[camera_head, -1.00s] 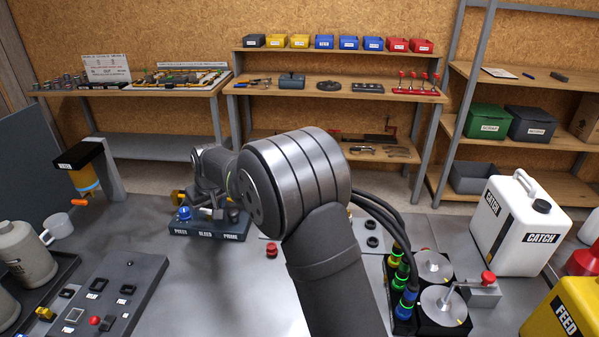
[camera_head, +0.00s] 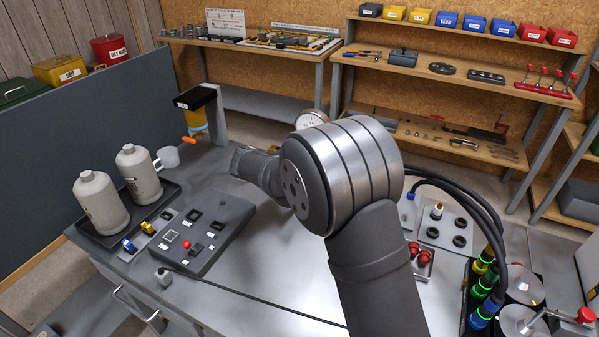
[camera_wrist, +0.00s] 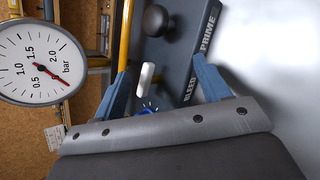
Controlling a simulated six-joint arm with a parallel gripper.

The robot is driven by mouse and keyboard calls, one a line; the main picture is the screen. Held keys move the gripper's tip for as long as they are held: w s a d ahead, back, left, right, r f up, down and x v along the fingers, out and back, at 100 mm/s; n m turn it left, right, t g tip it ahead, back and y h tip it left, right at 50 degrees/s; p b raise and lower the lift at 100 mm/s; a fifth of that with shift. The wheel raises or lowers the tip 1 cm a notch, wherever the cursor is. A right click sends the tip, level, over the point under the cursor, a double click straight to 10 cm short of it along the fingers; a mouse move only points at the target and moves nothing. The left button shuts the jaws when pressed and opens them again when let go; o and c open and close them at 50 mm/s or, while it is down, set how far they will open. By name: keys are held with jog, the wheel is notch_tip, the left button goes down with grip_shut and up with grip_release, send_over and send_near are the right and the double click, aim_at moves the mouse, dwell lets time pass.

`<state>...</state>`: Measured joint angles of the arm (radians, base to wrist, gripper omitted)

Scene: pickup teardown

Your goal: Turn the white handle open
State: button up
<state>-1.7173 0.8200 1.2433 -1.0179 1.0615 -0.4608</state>
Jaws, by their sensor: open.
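The white handle (camera_wrist: 145,76) shows in the wrist view as a short pale lever, tilted a little from upright. It lies between the two blue fingers of my gripper (camera_wrist: 160,70), which are spread apart; I cannot tell whether either finger touches it. A blue knob (camera_wrist: 148,108) is just below the handle, partly hidden by the gripper's grey body. The dark block marked BLEED and PRIME (camera_wrist: 193,50) lies beyond, to the right. In the head view my arm hides the handle, the block and the fingers.
A round pressure gauge (camera_wrist: 33,62) stands at the left in the wrist view, and also shows in the head view (camera_head: 311,119). A dark ball knob (camera_wrist: 157,20) and a yellow pipe (camera_wrist: 125,35) are close by. A control panel (camera_head: 205,232) lies left of my arm.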

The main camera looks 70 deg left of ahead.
jog(key=n+t, duration=0.1)
jog(key=s+d+f+n+t+y, duration=0.1)
jog(key=n, duration=0.1)
jog(key=s+d+n+t, duration=0.1)
jog(key=n, duration=0.1)
jog(key=shift+d+f+y, duration=0.1)
jog(key=shift+f+y, duration=0.2)
jog(key=shift+f, duration=0.05)
jog(key=s+n+y, duration=0.1)
jog(key=s+n, duration=0.1)
jog(key=s+n+t+y, duration=0.1)
jog(key=n+y, duration=0.1)
jog(key=n, duration=0.1)
jog(key=s+d+n+y, duration=0.1)
jog(key=s+n+y, duration=0.1)
jog(key=shift+s+n+t, duration=0.3)
jog(key=shift+s+t, duration=0.05)
jog(key=shift+t, duration=0.05)
jog(key=x, duration=1.1)
jog(key=shift+w+a+r, duration=0.15)
jog(key=shift+w+a, duration=0.1)
jog(key=shift+a, duration=0.05)
jog(key=c, duration=1)
jog(key=shift+o, duration=0.2)
jog(key=shift+n+g+y, duration=0.8)
jog(key=shift+y, duration=0.3)
